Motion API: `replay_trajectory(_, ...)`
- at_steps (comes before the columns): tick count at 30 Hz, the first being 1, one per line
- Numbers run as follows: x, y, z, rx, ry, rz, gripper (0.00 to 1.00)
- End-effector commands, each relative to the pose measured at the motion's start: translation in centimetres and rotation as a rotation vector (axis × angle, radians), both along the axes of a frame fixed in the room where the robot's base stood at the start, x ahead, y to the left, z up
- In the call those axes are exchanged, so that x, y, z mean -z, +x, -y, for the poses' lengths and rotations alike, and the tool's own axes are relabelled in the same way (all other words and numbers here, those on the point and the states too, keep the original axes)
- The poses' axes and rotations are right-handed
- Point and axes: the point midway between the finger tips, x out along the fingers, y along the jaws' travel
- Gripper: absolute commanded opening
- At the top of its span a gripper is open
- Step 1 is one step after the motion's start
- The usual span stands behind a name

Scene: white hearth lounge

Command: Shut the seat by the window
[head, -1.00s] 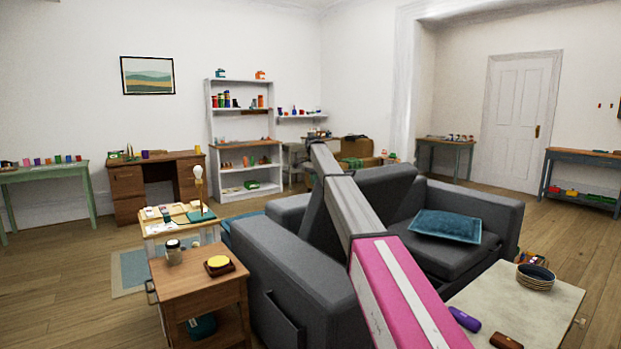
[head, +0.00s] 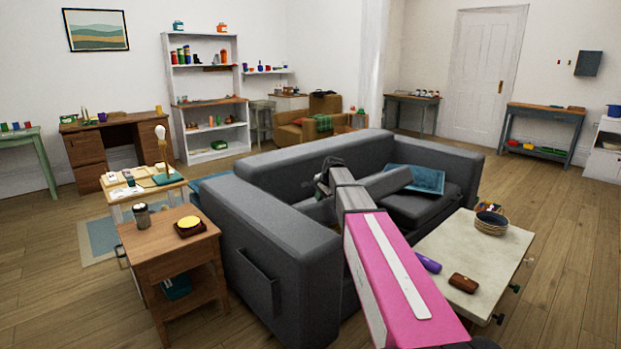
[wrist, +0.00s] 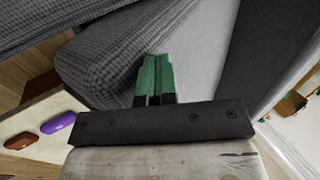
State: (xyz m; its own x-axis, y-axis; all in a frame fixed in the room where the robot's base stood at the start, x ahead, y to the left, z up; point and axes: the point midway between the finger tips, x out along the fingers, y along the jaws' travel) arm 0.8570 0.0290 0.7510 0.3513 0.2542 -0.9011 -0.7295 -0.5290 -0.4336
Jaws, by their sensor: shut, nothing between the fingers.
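The dark grey sofa (head: 290,255) stands in the middle of the head view, with a blue cushion (head: 428,180) on its right seat. A grey seat panel (head: 388,184) shows beside my arm, tilted up and overlapping the cushion. Most of it is hidden behind my arm, so I cannot tell its full angle. My gripper (head: 326,172) is over the sofa at the far end of my arm. In the wrist view its green fingers (wrist: 155,78) are shut and empty, in front of grey fabric (wrist: 200,50). I cannot tell whether they touch it. No window is in view.
A cream low table (head: 470,255) with stacked bowls (head: 491,222), a purple case (head: 427,263) and a brown case (head: 463,283) stands right of the sofa. A wooden side table (head: 165,240) stands left. Open floor lies at far right.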

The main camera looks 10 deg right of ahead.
Motion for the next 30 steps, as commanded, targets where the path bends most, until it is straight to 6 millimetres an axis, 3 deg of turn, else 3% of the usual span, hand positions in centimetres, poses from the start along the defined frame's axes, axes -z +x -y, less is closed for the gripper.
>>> replay_trajectory(1,1.6,-1.2,0.6,0.002,0.012,0.011,0.0)
replay_trajectory(6,5.9,-2.9,2.0,0.001,0.007,0.006,0.0)
replay_trajectory(15,11.8,-4.8,3.5,-0.001,0.007,0.007,0.0)
replay_trajectory(21,13.9,-5.3,3.9,0.0,0.007,0.008,0.0)
replay_trajectory(30,15.0,-5.6,4.1,-0.001,0.007,0.009,0.0)
